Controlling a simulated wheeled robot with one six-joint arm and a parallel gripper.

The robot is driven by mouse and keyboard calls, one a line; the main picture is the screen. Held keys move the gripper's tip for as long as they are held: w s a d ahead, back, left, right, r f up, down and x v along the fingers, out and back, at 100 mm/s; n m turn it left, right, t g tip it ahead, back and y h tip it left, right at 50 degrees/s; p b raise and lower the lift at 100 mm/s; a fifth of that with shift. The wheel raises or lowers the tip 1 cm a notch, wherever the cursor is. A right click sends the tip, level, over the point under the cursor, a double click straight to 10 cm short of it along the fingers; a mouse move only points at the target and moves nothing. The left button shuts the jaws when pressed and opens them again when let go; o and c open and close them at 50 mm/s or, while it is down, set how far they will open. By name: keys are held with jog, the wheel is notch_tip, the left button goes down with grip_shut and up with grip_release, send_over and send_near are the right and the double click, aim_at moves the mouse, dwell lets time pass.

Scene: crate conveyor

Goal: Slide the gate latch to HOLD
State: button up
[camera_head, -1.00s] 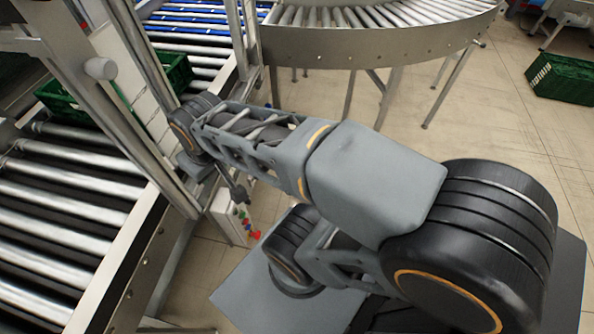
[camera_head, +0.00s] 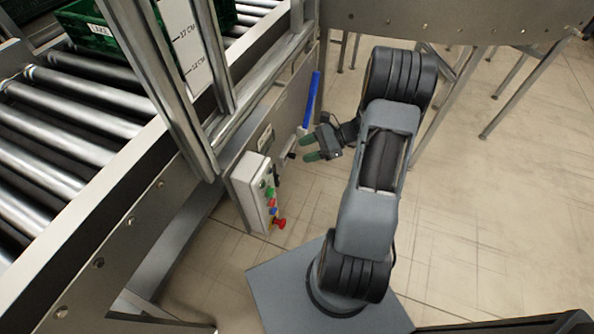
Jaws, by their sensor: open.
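My gripper (camera_head: 304,148) is open beside the conveyor's side panel (camera_head: 284,112), its two green-tipped fingers pointing left toward the panel. Nothing shows between the fingers. A lever with a blue handle (camera_head: 312,98) stands up just above the gripper. A small dark fitting (camera_head: 290,156) sits on the panel near the fingertips; I cannot tell whether it is the latch, or whether a finger touches it. No HOLD marking is readable. The gate frame (camera_head: 165,95) with its white, centimetre-marked plate (camera_head: 187,48) stands upright over the rollers.
A control box (camera_head: 249,190) with coloured buttons and a red knob (camera_head: 280,223) is mounted below and left of my gripper. A green crate (camera_head: 88,30) is on the rollers (camera_head: 45,155) behind the gate frame. Conveyor legs (camera_head: 525,95) stand at right; the floor (camera_head: 480,200) there is clear.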

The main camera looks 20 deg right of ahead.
jog(key=d+f+m+t+b, duration=0.3)
jog(key=d+f+m+t, duration=0.2)
jog(key=f, duration=0.3)
jog(key=d+f+m+t+b, duration=0.3)
jog(key=d+f+m+t, duration=0.15)
jog(key=f, duration=0.45)
jog(key=w+f+b+x, duration=0.1)
jog(key=b+x, duration=0.1)
jog(key=x, duration=1.1)
jog(key=shift+d+m+h, duration=0.3)
jog(key=shift+m+h, duration=0.1)
jog(key=shift+m, duration=0.05)
jog(key=shift+w, duration=0.1)
grip_shut()
